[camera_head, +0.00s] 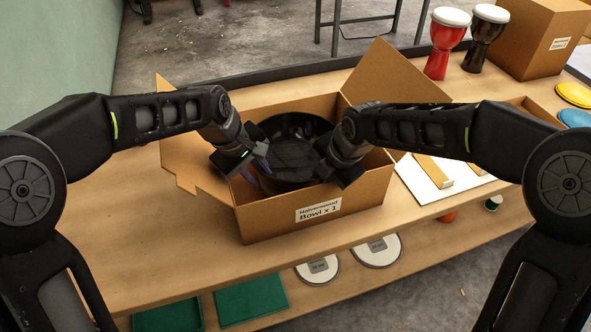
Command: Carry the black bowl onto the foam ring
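The black bowl (293,152) sits upright inside an open cardboard box (268,222) labelled "Bowl x 1". My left gripper (246,167) is at the bowl's left side, over the box's left part. My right gripper (338,170) is at the bowl's right side, inside the box's right part. Both are close against the bowl's sides, but their fingers are too dark and hidden to tell whether they hold it. A purple edge shows beside my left gripper, partly hidden. I cannot make out a foam ring for sure.
The box's flaps stand open. A white board (430,187) with wooden pieces lies right of it. Red (446,42) and black (485,36) drums and another carton (541,38) stand at the back right. White discs (377,252) and green trays (250,299) lie below the tabletop.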

